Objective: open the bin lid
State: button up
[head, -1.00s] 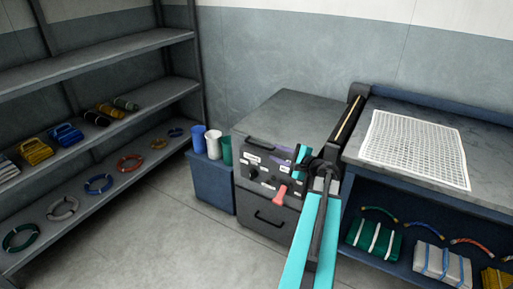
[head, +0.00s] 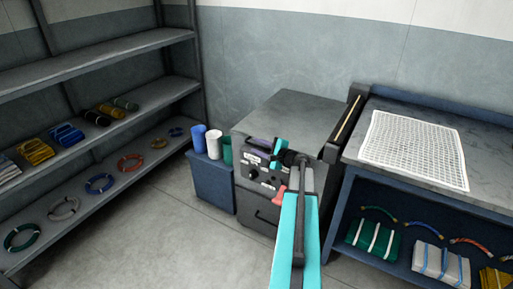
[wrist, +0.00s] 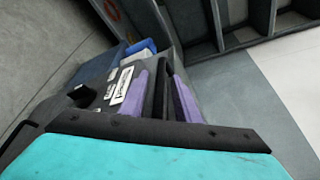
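A grey cabinet (head: 305,112) with a flat, level top stands by the wall in the head view. Its dark front carries white labels, a black knob, a red handle (head: 278,196) and a lower pull handle. I cannot tell which part is the bin lid. My gripper (head: 257,143) is at the upper front of the cabinet, just below its top edge. In the wrist view my gripper's two purple fingers (wrist: 162,88) point toward the cabinet front, with dark parts between them. Any gap or grasp there is unclear. My arm hides the cabinet's right front.
A blue box (head: 212,182) with blue, white and green cylinders stands left of the cabinet. A blue workbench (head: 480,205) with a white grid (head: 415,150) is on the right. Shelves (head: 100,125) with rope coils line the left. The floor in front is clear.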

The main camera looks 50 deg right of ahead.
jog(key=shift+w, duration=0.25)
